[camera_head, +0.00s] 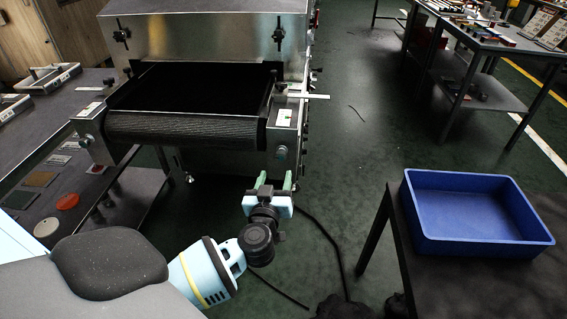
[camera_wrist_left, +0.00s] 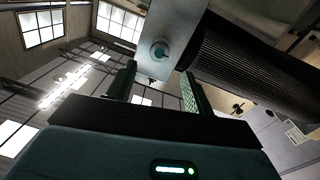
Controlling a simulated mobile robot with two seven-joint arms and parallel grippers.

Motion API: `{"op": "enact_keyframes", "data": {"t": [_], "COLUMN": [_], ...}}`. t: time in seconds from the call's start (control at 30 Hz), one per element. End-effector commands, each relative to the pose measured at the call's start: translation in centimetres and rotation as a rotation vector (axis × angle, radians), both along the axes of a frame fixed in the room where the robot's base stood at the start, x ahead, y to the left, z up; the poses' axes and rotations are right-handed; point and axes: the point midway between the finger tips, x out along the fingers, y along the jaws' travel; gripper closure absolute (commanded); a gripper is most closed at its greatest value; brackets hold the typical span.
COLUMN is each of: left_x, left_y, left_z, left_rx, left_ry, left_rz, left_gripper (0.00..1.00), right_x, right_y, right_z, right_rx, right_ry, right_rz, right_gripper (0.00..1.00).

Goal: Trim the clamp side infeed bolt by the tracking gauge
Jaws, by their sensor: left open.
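The dryer's belt (camera_head: 185,127) ends in a dark roller between two metal end brackets. The right bracket (camera_head: 284,135) carries a teal-tipped bolt (camera_head: 281,152) low on its front face and a small white and green label, perhaps the tracking gauge (camera_head: 284,117), above it. A similar bolt (camera_head: 84,141) shows on the left bracket. My left gripper (camera_head: 275,179) is open and empty, below and in front of the right bracket, fingers pointing at the dryer. In the left wrist view, a bolt (camera_wrist_left: 159,50) on the bracket lies ahead between the open fingers (camera_wrist_left: 158,74), apart from them. My right gripper is out of view.
A blue bin (camera_head: 475,243) stands on a dark table at the right. A bench (camera_head: 50,110) with trays and samples runs along the left. A dark cable (camera_head: 330,240) lies on the green floor below the gripper. The floor right of the dryer is mostly clear.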

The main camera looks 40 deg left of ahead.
Motion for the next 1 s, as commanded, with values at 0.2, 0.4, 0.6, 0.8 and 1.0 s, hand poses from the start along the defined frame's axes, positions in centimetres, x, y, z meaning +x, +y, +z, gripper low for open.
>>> {"op": "enact_keyframes", "data": {"t": [0.2,0.4,0.6,0.8,1.0], "left_x": [1.6,4.3,6.2,6.9,6.9], "left_y": [0.9,2.3,3.3,3.7,3.7], "left_z": [0.0,-0.1,-0.1,0.0,0.1], "left_rx": [0.001,0.002,0.001,-0.001,0.0], "left_ry": [-0.002,-0.002,-0.002,-0.002,-0.001], "left_rz": [0.001,0.0,-0.001,-0.001,-0.001], "left_gripper": [0.48,0.48,0.48,0.48,0.48], "right_x": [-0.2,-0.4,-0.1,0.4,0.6], "right_y": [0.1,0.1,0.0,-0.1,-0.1], "right_z": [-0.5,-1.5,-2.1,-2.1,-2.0], "right_rx": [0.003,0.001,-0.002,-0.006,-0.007], "right_ry": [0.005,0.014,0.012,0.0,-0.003], "right_rz": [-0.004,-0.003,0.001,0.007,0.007], "right_gripper": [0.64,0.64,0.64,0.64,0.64]}}
